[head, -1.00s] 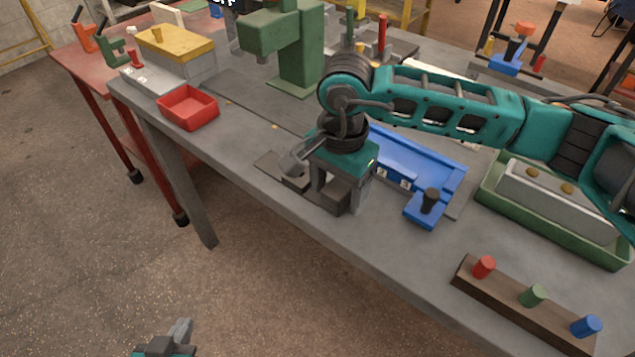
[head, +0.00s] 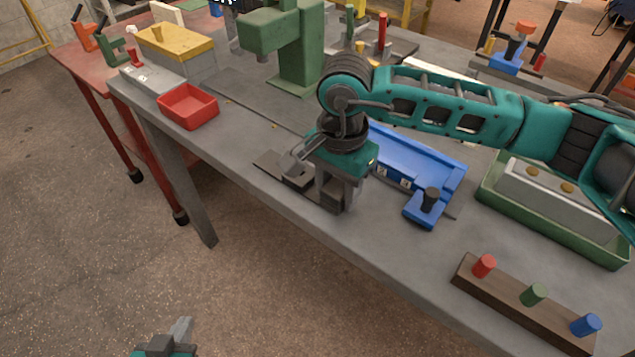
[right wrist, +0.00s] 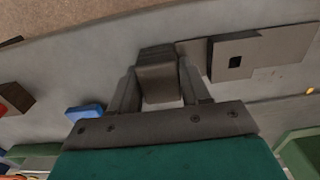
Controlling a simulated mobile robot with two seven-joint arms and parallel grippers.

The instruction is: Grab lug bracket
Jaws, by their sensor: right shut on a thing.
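The lug bracket, a dark grey block-like part (right wrist: 158,82), sits between the two fingers of my right gripper (right wrist: 162,92) in the right wrist view. In the head view my right gripper (head: 340,192) points down at the front edge of the grey bench and is shut on the bracket, which is mostly hidden by the fingers there. The bracket is beside a flat dark grey plate (right wrist: 262,52) with a square hole; I cannot tell whether it is clear of the bench. My left gripper (head: 178,335) shows only partly at the bottom edge, away from the bench.
A blue fixture (head: 425,170) lies just right of my right gripper. A red tray (head: 188,107) and a green press (head: 297,60) stand to the left and behind. A green tray (head: 490,192) and a wooden peg block (head: 505,303) are at the right.

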